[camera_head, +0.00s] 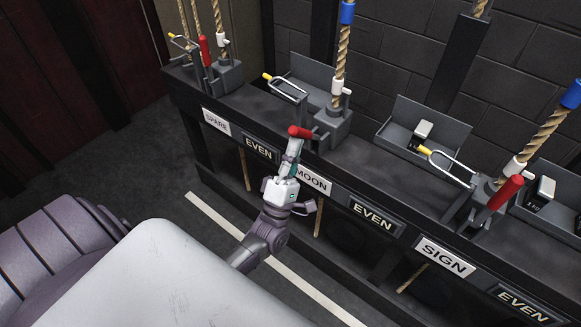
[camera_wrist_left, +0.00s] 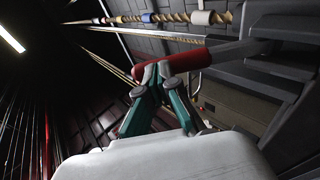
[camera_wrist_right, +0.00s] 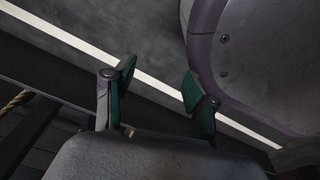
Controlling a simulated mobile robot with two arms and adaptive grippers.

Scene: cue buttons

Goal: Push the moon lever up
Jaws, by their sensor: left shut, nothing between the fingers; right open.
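The moon lever (camera_head: 300,132) has a red handle and sits on a grey block behind the MOON label (camera_head: 312,180). The handle points out toward me, roughly level. My left gripper (camera_head: 294,148) is shut and empty, its fingertips right under the red handle. In the left wrist view the closed fingertips (camera_wrist_left: 158,75) meet at the underside of the red handle (camera_wrist_left: 172,66); they look to touch it or nearly so. My right gripper (camera_wrist_right: 150,92) is open and empty in the right wrist view, over the floor. It does not show in the head view.
The SPARE lever (camera_head: 205,50) stands upright at the left; the SIGN lever (camera_head: 506,191) leans out at the right. Ropes rise from each block. A yellow-tipped metal loop (camera_head: 284,86) lies behind the moon lever. EVEN plates (camera_head: 372,218) line the dark bench front.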

